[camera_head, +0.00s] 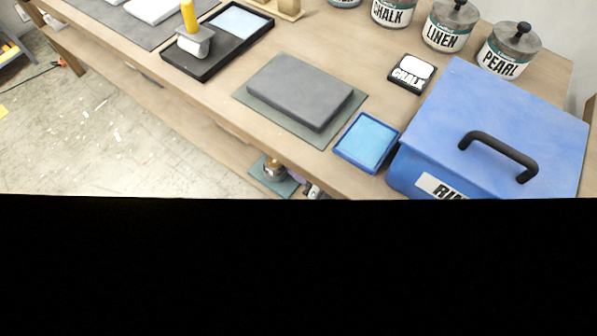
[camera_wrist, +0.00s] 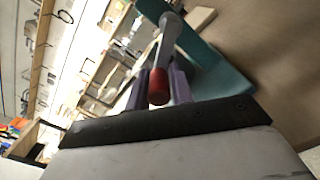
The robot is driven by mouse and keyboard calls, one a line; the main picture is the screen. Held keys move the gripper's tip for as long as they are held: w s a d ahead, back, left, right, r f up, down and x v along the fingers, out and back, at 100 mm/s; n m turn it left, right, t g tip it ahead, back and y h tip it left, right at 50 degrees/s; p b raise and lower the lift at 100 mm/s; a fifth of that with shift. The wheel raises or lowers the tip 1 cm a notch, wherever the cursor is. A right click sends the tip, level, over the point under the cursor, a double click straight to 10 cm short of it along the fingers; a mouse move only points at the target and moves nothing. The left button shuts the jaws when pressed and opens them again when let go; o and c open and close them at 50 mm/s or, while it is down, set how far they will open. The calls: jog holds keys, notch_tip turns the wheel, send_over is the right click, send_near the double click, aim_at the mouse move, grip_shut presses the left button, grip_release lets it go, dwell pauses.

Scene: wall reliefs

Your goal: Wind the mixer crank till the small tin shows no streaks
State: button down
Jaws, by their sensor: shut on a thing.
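In the wrist view, the mixer crank has a red knob (camera_wrist: 158,97) on a grey arm (camera_wrist: 172,38) that runs up to a teal body (camera_wrist: 205,60). My gripper (camera_wrist: 160,82) has its two purple fingers on either side of the red knob and is shut on it. In the head view, a small round metal tin (camera_head: 273,169) sits on a teal base below the bench's front edge, partly cut off by the dark area. Its contents are too small to read for streaks. I cannot see my gripper clearly in the head view.
Labelled tins (camera_head: 449,25) stand at the back. Black fills the lower head view.

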jog(key=shift+w+d+f+n+b, duration=0.15)
jog(key=shift+f+n+b, duration=0.2)
jog(key=shift+n+b, duration=0.35)
jog(key=shift+w+d+f+n+b, duration=0.15)
jog(key=shift+f+n+b, duration=0.15)
jog(key=shift+n+b, duration=0.4)
jog(key=n+b, duration=0.1)
jog(key=w+f+n+b, duration=0.1)
jog(key=n, duration=0.1)
jog(key=n+b, duration=0.1)
jog(key=shift+w+d+f+n, duration=0.15)
jog(key=shift+d+n, duration=0.25)
jog(key=n+b, duration=0.1)
jog(key=w+n+b, duration=0.1)
jog(key=d+n+b, duration=0.1)
jog(key=n, duration=0.1)
jog(key=shift+w+f, duration=0.2)
jog(key=shift+f, duration=0.05)
jog(key=shift+w+d+r+n+b, duration=0.1)
jog(key=shift+w+d+n+b, duration=0.1)
jog(key=shift+n+b, duration=0.4)
jog(key=shift+w+d+r+n+b, duration=0.1)
jog(key=shift+w+n+b, duration=0.1)
jog(key=shift+n+b, duration=0.35)
jog(key=shift+n, duration=0.25)
jog(key=c, duration=1.3)
grip_release()
